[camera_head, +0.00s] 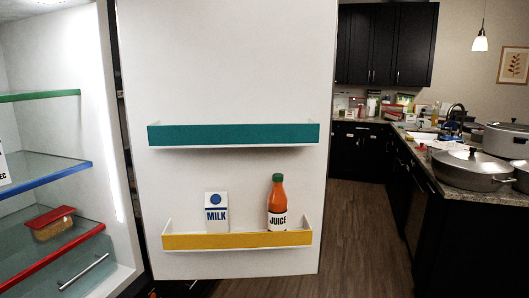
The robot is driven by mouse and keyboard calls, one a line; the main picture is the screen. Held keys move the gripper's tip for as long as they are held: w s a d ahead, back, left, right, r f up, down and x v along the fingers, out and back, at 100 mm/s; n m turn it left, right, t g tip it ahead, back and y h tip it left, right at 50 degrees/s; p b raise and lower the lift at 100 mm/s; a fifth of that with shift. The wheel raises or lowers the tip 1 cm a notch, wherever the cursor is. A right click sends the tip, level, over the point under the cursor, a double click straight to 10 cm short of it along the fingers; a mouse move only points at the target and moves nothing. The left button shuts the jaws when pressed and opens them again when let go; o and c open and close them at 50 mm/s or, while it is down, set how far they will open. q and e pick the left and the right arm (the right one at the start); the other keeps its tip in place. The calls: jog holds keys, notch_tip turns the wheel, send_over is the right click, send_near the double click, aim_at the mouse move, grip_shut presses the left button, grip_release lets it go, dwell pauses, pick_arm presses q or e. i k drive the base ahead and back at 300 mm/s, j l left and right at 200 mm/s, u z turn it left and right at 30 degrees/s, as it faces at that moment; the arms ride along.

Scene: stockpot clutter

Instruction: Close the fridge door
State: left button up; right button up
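The fridge door (230,80) stands wide open, its white inner face turned toward me in the middle of the view. It has an empty teal shelf (235,134) and a yellow shelf (237,240) below. A milk carton (216,213) and a juice bottle (277,203) stand upright on the yellow shelf. The open fridge (108,140) is at the left, with glass shelves edged green, blue and red. Neither of my grippers is in view. The door's outer face and handle are hidden.
A red-lidded food container (52,222) sits on the red-edged shelf. To the right, a counter (425,165) holds large pots (470,168) and clutter above dark cabinets. Wooden floor (365,235) lies clear between the door and counter.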

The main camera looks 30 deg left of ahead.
aim_at(234, 95)
jog(key=i+z, duration=0.3)
jog(key=i, duration=1.6)
jog(key=i+u, duration=0.8)
jog(key=u, duration=0.2)
jog(key=i+l+u, duration=0.25)
jog(key=u, duration=0.2)
jog(key=i+u, duration=0.15)
jog(key=u, duration=0.35)
jog(key=i+u, duration=0.15)
jog(key=u, duration=0.35)
jog(key=i+l+u, duration=0.15)
jog(key=u, duration=0.35)
jog(key=i+l+u, duration=0.1)
jog(key=u, duration=0.35)
jog(key=l, duration=0.1)
